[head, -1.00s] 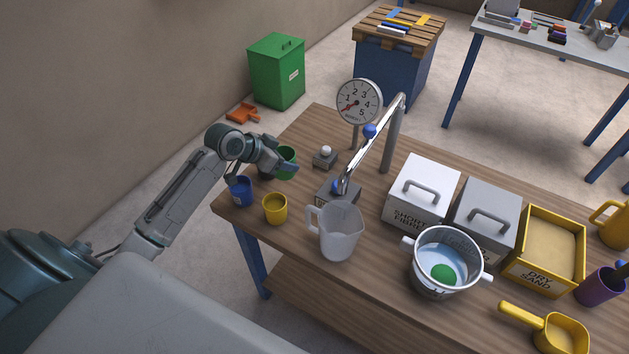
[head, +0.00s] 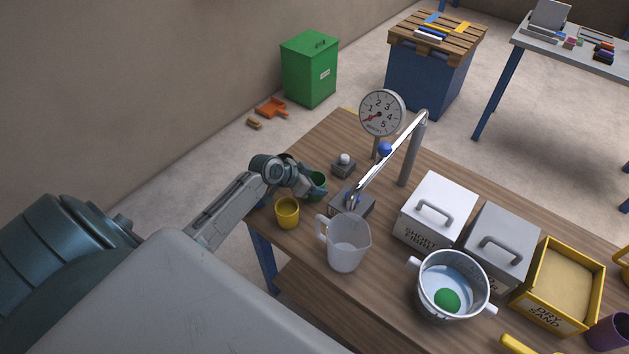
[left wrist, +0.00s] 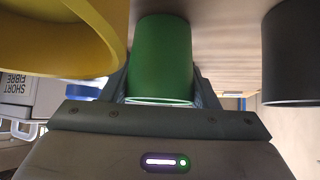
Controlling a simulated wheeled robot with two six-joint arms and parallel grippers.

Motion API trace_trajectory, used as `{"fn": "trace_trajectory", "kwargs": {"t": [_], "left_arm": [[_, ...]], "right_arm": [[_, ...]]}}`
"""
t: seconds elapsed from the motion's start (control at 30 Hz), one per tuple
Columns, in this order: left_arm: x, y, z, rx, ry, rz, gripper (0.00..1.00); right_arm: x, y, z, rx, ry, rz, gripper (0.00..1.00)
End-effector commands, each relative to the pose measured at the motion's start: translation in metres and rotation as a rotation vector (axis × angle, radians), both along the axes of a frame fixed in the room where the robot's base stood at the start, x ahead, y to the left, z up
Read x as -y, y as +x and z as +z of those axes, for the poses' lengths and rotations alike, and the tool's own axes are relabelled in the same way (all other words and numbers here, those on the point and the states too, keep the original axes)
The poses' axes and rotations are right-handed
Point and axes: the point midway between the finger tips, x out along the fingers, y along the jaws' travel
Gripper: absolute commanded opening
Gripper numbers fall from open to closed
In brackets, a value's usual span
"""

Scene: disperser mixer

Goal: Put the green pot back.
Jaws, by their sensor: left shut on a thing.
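The green pot (head: 318,187) is at the left end of the wooden table, just behind and right of the yellow pot (head: 287,213). My left gripper (head: 312,186) is shut on the green pot. In the left wrist view, the green pot (left wrist: 160,58) sits between the fingers, the yellow pot (left wrist: 70,35) is close on the left, and a dark pot (left wrist: 290,52) is on the right. I cannot tell whether the green pot touches the table. The blue pot is hidden by my left arm in the head view. My right gripper is out of view.
A clear jug (head: 345,243), a small block with a white knob (head: 344,165), and a dial gauge (head: 382,113) with a metal arm stand nearby. Lidded boxes (head: 436,205), a white two-handled pot (head: 424,285) and a yellow sand box (head: 513,298) fill the right side.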

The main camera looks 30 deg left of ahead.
Motion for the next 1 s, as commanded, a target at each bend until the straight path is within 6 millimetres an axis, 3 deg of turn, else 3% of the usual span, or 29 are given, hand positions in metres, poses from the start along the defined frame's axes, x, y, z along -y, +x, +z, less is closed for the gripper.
{"fn": "trace_trajectory", "kwargs": {"t": [0.3,0.33,0.43,0.77,1.0], "left_arm": [[0.0,0.0,-0.004,0.001,0.0,0.0,0.29],[0.0,0.0,-0.003,0.001,0.0,0.0,0.58],[0.0,0.0,-0.002,0.001,0.0,0.0,0.77],[0.0,0.0,0.001,0.001,0.0,0.0,0.77],[-0.011,-0.021,0.021,0.003,0.006,-0.004,0.77]], "right_arm": [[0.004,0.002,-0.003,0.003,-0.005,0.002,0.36],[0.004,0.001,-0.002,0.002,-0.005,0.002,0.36],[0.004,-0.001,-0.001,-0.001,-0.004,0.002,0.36],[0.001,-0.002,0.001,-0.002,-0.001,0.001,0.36],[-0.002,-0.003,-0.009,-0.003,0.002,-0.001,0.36]]}}
